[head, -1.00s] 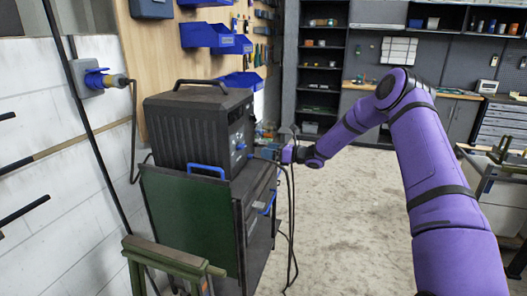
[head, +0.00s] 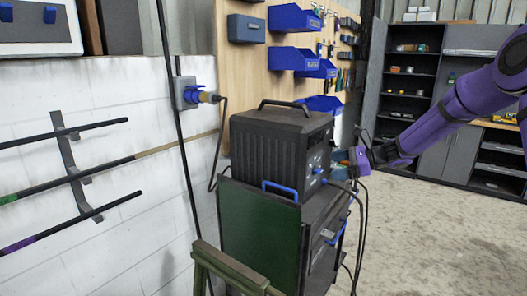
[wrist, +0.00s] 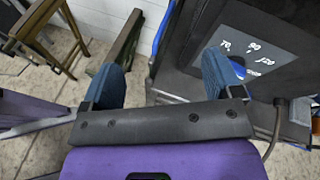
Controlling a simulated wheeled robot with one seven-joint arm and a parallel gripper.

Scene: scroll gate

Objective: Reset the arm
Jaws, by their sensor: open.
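My purple arm reaches in from the right in the head view, and my gripper (head: 358,160) is beside the front of a black ribbed machine (head: 270,150). In the wrist view my gripper (wrist: 165,75) has its two blue fingers spread wide, with nothing between them. The machine's dark panel (wrist: 265,60) with white markings and a blue knob (wrist: 238,68) is just beyond the right finger. I cannot tell whether that finger touches it. The machine has a black top handle and stands on a dark cart (head: 318,240).
A green panel (head: 255,225) and a green metal frame (head: 225,268) stand by the cart. Black cables hang at the cart's front. A wall plug (head: 195,95) and wall rack (head: 75,175) are at left. Shelves (head: 410,80) stand behind. The floor (head: 440,230) at right is clear.

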